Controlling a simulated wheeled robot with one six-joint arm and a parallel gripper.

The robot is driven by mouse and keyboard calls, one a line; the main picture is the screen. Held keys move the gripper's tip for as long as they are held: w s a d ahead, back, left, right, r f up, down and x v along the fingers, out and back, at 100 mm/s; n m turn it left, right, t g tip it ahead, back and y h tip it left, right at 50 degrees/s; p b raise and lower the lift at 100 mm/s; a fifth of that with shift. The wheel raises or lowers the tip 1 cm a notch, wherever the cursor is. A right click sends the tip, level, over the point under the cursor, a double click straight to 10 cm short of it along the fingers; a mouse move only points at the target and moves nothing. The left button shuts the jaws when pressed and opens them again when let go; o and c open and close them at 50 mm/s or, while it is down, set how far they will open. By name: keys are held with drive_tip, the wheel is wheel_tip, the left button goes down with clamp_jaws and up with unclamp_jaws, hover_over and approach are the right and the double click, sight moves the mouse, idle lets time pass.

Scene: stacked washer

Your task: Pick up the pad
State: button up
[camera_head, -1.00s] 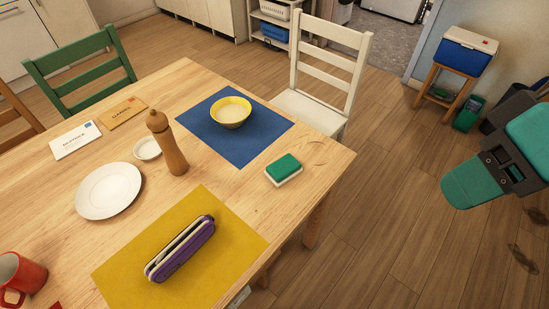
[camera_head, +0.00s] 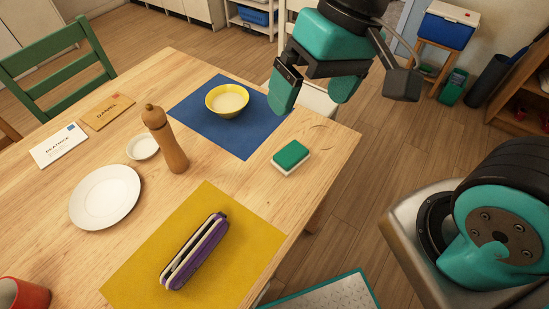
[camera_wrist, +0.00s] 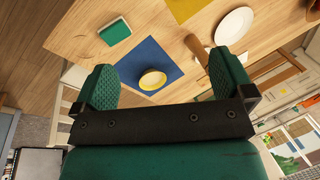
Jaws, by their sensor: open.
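The pad (camera_head: 290,156) is a small green block with a white underside. It lies on the wooden table near the right edge, between the blue mat and the yellow mat. It also shows in the wrist view (camera_wrist: 115,33) at the upper left, beyond my left finger. My gripper (camera_head: 312,98) is open and empty. It hangs above the far right part of the table, behind and above the pad, clear of it. In the wrist view both green fingers stand wide apart with the blue mat and yellow bowl seen between them.
A yellow bowl (camera_head: 227,101) sits on the blue mat (camera_head: 247,143). A pepper mill (camera_head: 168,145) stands left of the pad. A white plate (camera_head: 105,197) is farther left. Bare wood surrounds the pad.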

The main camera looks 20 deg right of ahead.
drive_tip(key=w+d+f+m+h+b, duration=0.2)
drive_tip(key=w+f+m+b, duration=0.1)
drive_tip(key=w+f+m, duration=0.45)
drive_tip(key=m+h+b, duration=0.1)
drive_tip(key=m+b, duration=0.2)
drive_tip(key=m, duration=0.5)
hover_over(291, 153)
wheel_tip(291, 153, down, 9)
drive_tip(key=f, duration=1)
drive_tip(key=shift+s+d+f, duration=0.1)
drive_tip(key=shift+d+f, duration=0.2)
drive_tip(key=shift+d, duration=0.05)
drive_tip(key=shift+a+f, duration=0.15)
drive_tip(key=shift+f, duration=1.4)
drive_tip(key=shift+a+f, duration=0.15)
drive_tip(key=shift+f, duration=1.35)
drive_tip(key=shift+c, duration=0.5)
drive_tip(key=c, duration=0.9)
